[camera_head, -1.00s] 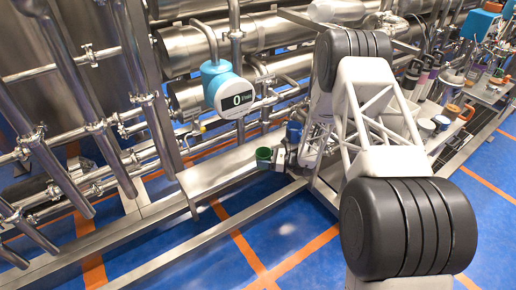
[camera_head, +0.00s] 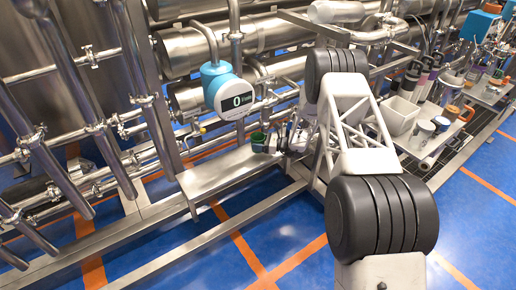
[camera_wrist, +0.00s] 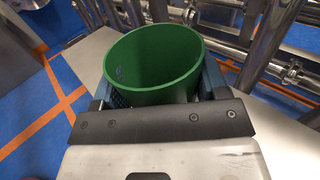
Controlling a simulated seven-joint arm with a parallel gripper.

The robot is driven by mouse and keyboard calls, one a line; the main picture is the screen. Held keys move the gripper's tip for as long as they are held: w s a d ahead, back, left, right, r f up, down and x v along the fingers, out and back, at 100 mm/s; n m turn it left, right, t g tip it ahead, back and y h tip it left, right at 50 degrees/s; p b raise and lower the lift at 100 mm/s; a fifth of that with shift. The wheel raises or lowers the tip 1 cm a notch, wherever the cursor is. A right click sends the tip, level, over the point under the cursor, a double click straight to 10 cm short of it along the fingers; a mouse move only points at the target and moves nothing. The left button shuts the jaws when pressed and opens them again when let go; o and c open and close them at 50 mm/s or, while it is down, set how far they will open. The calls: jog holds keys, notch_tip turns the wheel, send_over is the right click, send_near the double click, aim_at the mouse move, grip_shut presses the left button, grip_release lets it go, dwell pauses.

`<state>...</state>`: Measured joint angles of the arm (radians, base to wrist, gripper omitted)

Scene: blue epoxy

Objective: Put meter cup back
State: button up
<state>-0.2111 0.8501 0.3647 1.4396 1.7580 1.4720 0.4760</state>
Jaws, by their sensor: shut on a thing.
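The meter cup, a green open-topped cup (camera_wrist: 152,62), fills the middle of the wrist view, and its inside looks empty. My gripper (camera_wrist: 155,100) is shut on it, with a blue finger on each side of the cup. In the head view the green cup (camera_head: 259,141) is small, beside my gripper (camera_head: 272,143), near the steel ledge under the round meter. The meter (camera_head: 235,96) has a blue housing and a white face reading 0. I cannot tell whether the cup touches the ledge.
A bare steel ledge (camera_head: 220,172) runs below the meter, with pipes and tanks behind it. A white bin (camera_head: 399,116) stands on a cluttered bench at the right, with several bottles and cups. The blue floor in front is clear.

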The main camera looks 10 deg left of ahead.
dwell(0.3)
jog(key=shift+f, duration=1.75)
jog(key=shift+f, duration=0.15)
jog(key=o, duration=1.1)
jog(key=shift+d+r, duration=0.2)
jog(key=shift+d, duration=0.3)
jog(key=d, duration=1.1)
jog(key=shift+r, duration=0.1)
